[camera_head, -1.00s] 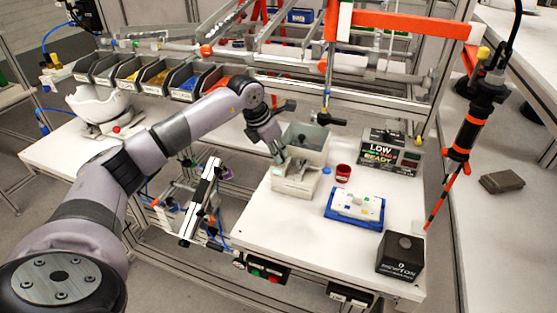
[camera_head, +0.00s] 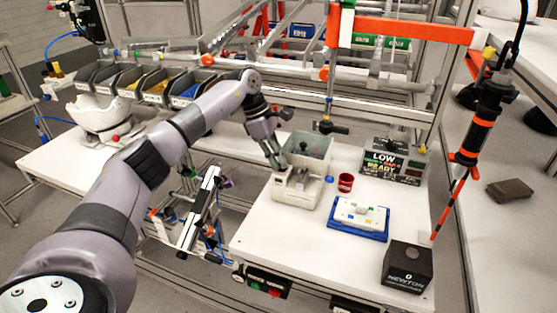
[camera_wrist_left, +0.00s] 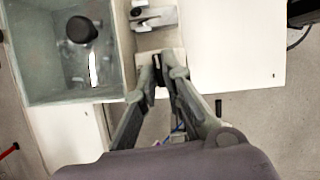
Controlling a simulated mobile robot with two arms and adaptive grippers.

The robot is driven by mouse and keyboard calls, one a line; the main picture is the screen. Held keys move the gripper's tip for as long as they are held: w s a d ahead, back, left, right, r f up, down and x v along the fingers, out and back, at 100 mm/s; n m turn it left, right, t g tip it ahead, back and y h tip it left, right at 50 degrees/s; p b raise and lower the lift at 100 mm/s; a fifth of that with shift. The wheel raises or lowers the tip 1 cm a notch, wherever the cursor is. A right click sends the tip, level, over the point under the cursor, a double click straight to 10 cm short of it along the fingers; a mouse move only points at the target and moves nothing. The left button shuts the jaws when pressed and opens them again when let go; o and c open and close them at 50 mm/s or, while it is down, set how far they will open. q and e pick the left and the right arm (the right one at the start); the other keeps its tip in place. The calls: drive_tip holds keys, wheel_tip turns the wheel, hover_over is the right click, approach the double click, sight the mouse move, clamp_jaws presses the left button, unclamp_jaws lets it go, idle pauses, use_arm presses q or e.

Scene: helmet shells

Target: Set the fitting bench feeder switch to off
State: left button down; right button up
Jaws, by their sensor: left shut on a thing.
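The feeder (camera_head: 294,193) is a white box with a grey open hopper (camera_head: 318,146) behind it, standing on the white fitting bench (camera_head: 300,228). In the left wrist view the grey hopper (camera_wrist_left: 22,50) fills the upper left, with a dark round knob-like part inside. My left gripper (camera_head: 280,168) reaches down to the feeder's left side. In the left wrist view its fingertips (camera_wrist_left: 162,72) are close together at a white part of the feeder, around a small dark piece, seemingly the switch. The fingers mostly hide it, and its setting cannot be read.
On the bench are a red cup (camera_head: 346,183), a blue tray (camera_head: 345,229) with a white top, a dark NEWTON box (camera_head: 407,268) and a LOW/READY sign (camera_head: 393,163). A black-and-orange tool (camera_head: 477,135) hangs at the right. The bench front is clear.

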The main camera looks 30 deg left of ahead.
use_arm(q)
drive_tip(key=shift+w+r+m, duration=0.1)
drive_tip(key=shift+m, duration=0.5)
drive_tip(key=c, duration=1.7)
unclamp_jaws()
